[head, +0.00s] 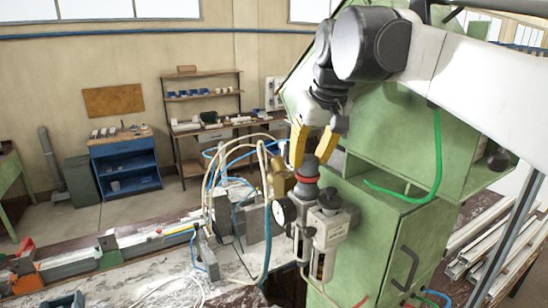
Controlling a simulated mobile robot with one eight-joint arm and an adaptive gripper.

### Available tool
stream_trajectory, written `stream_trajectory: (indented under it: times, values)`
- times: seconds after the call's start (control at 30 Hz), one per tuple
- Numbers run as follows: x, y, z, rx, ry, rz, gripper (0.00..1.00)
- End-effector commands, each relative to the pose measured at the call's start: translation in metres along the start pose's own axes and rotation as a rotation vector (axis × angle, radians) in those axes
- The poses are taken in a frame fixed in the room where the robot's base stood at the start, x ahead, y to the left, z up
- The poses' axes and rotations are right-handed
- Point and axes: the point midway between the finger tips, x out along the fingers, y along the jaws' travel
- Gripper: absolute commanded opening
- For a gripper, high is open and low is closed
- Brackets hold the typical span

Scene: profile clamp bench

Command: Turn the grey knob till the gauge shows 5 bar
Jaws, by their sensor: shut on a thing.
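The grey knob (309,166) sits on top of the regulator, above a red ring (305,179). My gripper (311,158) comes down from above with its two yellow fingers, one on each side of the knob, and is shut on it. The fingers partly cover the knob. The round gauge (284,211) with a dark rim is on the left of the regulator, below the knob. Its face is seen at a slant and is too small for me to read the needle.
A green machine cabinet (375,235) stands close on the right, with a green hose (437,150) hanging beside my arm. Beige and blue hoses (264,190) loop left of the gauge. A grey valve block (330,222) adjoins the regulator. A cluttered bench (125,290) lies at lower left.

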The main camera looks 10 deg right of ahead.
Motion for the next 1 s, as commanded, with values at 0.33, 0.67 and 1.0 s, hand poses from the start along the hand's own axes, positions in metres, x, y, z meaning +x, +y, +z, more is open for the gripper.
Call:
stream_trajectory:
  times: [0.33, 0.67, 1.0]
  values:
    - [0.0, 0.0, 0.0, -0.003, 0.0, -0.001, 0.06]
    - [0.0, 0.0, 0.0, -0.002, 0.0, -0.001, 0.59]
    - [-0.033, 0.0, 0.0, -0.001, 0.0, -0.001, 0.59]
